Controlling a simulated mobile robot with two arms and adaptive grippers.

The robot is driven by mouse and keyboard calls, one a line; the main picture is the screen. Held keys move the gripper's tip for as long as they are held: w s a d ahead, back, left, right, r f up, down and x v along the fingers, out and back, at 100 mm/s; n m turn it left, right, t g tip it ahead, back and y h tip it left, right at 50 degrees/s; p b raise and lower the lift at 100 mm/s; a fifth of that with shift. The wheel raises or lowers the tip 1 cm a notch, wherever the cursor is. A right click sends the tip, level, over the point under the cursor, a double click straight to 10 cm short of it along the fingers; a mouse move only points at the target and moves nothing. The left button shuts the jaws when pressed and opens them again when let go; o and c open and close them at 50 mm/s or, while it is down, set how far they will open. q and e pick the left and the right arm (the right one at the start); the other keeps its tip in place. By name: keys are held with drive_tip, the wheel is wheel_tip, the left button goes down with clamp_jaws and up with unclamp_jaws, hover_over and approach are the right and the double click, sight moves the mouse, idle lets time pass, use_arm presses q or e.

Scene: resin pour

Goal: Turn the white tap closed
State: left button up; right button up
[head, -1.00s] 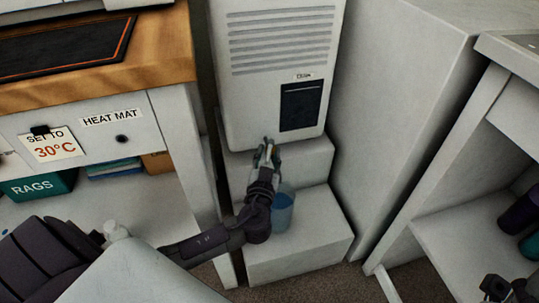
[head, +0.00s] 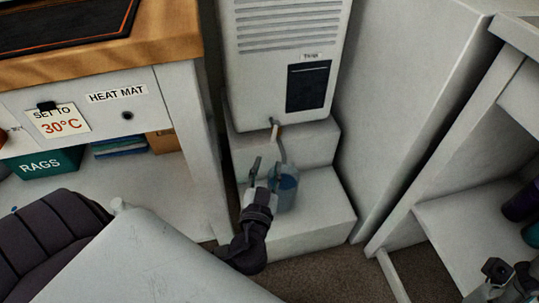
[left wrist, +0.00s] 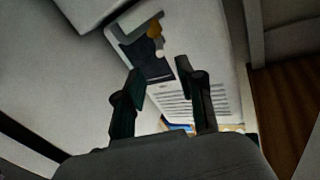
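The white tap (head: 274,127) is small, under the lower front edge of a tall white vented cabinet (head: 255,95). A short pale tube hangs beside it; its handle position is too small to tell. In the left wrist view, a small whitish part (left wrist: 160,53) and a tan part (left wrist: 154,29) show against the cabinet's dark panel. My left gripper (head: 267,172) is below the tap, apart from it, open and empty. Its spread fingers also show in the left wrist view (left wrist: 161,72). Part of my right gripper (head: 503,277) shows at the lower right corner.
A clear blue container (head: 287,190) stands on the white step (head: 325,205) below the tap, close beside my left gripper. A wooden-topped bench (head: 170,42) is at the left. A tall white block (head: 400,110) and a shelf unit (head: 450,215) bound the right.

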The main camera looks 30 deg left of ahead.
use_arm(q)
drive_tip(key=shift+s+d, duration=0.1)
drive_tip(key=shift+s, duration=0.2)
